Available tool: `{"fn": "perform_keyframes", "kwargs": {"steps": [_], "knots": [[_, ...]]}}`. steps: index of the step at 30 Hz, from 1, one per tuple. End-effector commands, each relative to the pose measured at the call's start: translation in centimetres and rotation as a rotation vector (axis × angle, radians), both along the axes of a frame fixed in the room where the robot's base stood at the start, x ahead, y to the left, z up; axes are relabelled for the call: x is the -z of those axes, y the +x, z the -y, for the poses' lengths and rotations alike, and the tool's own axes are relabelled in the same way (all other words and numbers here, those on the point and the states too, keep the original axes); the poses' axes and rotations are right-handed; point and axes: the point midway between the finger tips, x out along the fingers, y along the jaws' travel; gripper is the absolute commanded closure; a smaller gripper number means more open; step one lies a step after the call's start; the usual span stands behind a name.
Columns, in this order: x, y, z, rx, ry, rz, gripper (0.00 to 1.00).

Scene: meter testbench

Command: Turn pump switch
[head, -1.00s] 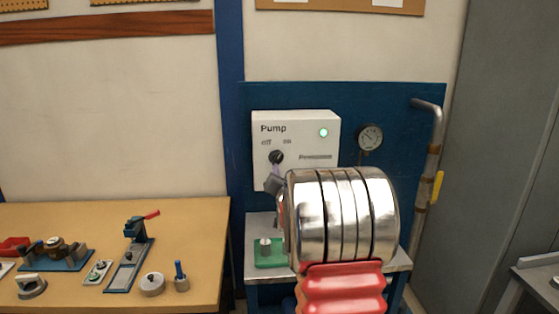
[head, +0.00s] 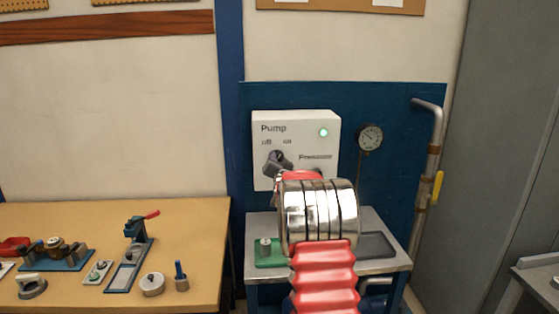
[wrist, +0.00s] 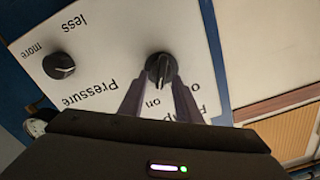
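The pump switch is a black knob (wrist: 162,69) on the white pump box (head: 297,125). My gripper (wrist: 158,82) points at it in the wrist view, with one finger to each side of its lower part and a gap between the fingers. I cannot tell whether they touch the knob. The "on" and "off" labels lie partly behind and beside the fingers. In the head view, my gripper (head: 278,163) is at the box front and mostly hides the switch. The green lamp (head: 323,132) on the box is lit.
A second black knob (wrist: 59,66), by the "Pressure" label, is left of the switch in the wrist view. A gauge (head: 370,137) and a pipe with a yellow handle (head: 438,186) are to the right. A wooden table (head: 205,220) with several parts is at left.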

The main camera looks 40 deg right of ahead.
Motion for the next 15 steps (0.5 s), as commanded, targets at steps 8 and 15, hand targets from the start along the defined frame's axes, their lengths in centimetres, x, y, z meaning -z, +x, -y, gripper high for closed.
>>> {"fn": "perform_keyframes", "kwargs": {"steps": [8,15], "knots": [[0.02,1.06,0.75,0.0,0.0,0.0,0.7],[-0.01,1.05,0.78,0.0,0.0,0.001,0.7]]}}
